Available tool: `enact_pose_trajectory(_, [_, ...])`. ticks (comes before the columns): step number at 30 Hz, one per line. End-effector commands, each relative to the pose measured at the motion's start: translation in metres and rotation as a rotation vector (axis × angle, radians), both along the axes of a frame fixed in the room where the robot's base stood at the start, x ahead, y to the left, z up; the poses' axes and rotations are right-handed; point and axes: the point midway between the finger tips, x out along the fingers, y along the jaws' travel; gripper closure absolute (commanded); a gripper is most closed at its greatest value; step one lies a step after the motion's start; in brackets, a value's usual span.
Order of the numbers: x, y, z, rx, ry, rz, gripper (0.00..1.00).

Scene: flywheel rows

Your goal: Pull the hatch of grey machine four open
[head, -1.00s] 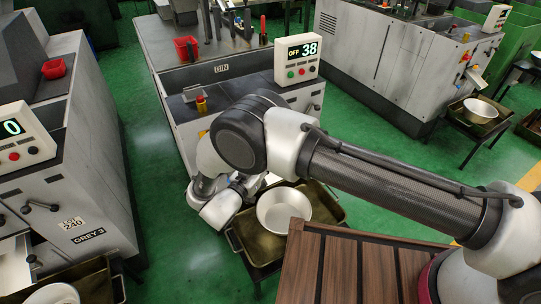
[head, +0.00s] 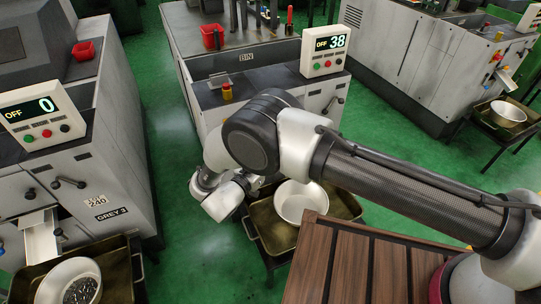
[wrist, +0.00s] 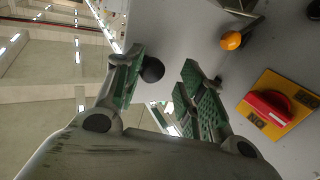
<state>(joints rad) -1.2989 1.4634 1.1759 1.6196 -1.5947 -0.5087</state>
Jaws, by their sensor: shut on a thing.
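The grey machine (head: 185,65) with a display reading OFF 38 stands in the middle of the head view. Its name plate is not visible, so I cannot read its number. My gripper's tips are hidden behind my own wrist in the head view, low at this machine's front. In the wrist view my gripper (wrist: 160,65) has its green-padded fingers about a black ball knob (wrist: 152,70) close to the grey panel. The knob sits against the left finger and the jaws are shut on it. How far the hatch stands open cannot be told.
A tray (head: 265,235) with a white bowl (head: 300,200) stands below my wrist. Machine GREY 3 (head: 105,175) is at left, its own bowl (head: 72,283) below it. A yellow knob (wrist: 232,41) and red switch (wrist: 270,105) are right of my fingers. Green floor is clear between machines.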

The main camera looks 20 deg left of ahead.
Motion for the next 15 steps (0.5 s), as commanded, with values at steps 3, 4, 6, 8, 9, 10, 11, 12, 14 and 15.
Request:
enact_pose_trajectory(3, [0.0065,0.0091,0.0048,0.016,-0.004,0.022,1.00])
enact_pose_trajectory(4, [0.0066,0.0091,0.0048,0.016,-0.004,0.022,0.57])
enact_pose_trajectory(6, [0.0066,0.0092,0.0051,0.016,-0.005,0.022,0.52])
enact_pose_trajectory(8, [0.0064,0.0088,0.0049,0.015,-0.006,0.022,0.52])
enact_pose_trajectory(9, [0.0061,0.0087,0.0047,0.014,-0.006,0.022,0.52])
enact_pose_trajectory(10, [0.0060,0.0086,0.0046,0.014,-0.007,0.022,0.52])
enact_pose_trajectory(11, [0.0058,0.0084,0.0045,0.014,-0.007,0.022,0.52])
enact_pose_trajectory(12, [0.0056,0.0082,0.0044,0.013,-0.006,0.022,0.52])
enact_pose_trajectory(14, [0.0055,0.0081,0.0042,0.012,-0.006,0.022,0.52])
enact_pose_trajectory(15, [0.0053,0.0079,0.0041,0.011,-0.007,0.022,0.52])
